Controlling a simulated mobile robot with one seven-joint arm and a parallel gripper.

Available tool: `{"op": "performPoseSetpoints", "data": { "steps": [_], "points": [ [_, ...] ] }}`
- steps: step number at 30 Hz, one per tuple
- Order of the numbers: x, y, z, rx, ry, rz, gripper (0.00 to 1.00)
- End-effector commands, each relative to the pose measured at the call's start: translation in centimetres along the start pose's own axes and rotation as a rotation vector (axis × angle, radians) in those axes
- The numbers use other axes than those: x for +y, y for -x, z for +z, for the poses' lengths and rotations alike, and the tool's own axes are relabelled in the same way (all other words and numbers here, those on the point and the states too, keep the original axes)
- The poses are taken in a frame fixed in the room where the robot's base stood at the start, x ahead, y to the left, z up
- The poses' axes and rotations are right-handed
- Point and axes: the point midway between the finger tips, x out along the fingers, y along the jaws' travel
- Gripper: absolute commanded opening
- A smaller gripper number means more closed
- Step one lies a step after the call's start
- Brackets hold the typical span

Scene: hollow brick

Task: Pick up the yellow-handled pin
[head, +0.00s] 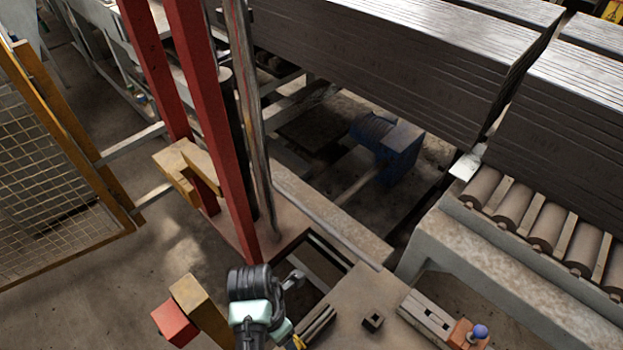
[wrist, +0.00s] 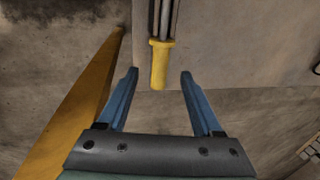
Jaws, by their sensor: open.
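The yellow-handled pin (wrist: 159,65) shows at the upper middle of the wrist view. Its yellow handle points down toward my gripper, and its grey shaft runs up into a dark slot. My gripper (wrist: 159,76) is open, with one blue finger on each side of the handle's lower end. Gaps show on both sides and nothing is held. Whether the handle is at the same depth as the fingertips I cannot tell. In the head view, a small yellow bit (head: 299,342) at the bottom edge looks like the handle, mostly hidden by my arm.
An ochre beam (wrist: 80,100) runs along the left of the wrist view. In the head view, a red-ended ochre beam (head: 175,322) lies left of my arm. A red post (head: 215,110) rises behind it. A blue-knobbed block (head: 470,334) sits at the lower right.

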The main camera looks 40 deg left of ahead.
Motion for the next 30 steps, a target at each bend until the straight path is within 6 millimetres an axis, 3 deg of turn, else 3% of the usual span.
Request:
{"op": "performPoseSetpoints", "data": {
  "steps": [9,19,30],
  "points": [
    [-0.1,-4.2,-0.1,0.002,-0.001,-0.002,0.67],
    [0.0,-5.0,-0.1,0.000,-0.002,0.001,0.67],
    [0.0,-4.9,-0.1,0.000,-0.002,0.001,0.02]
  ]
}}
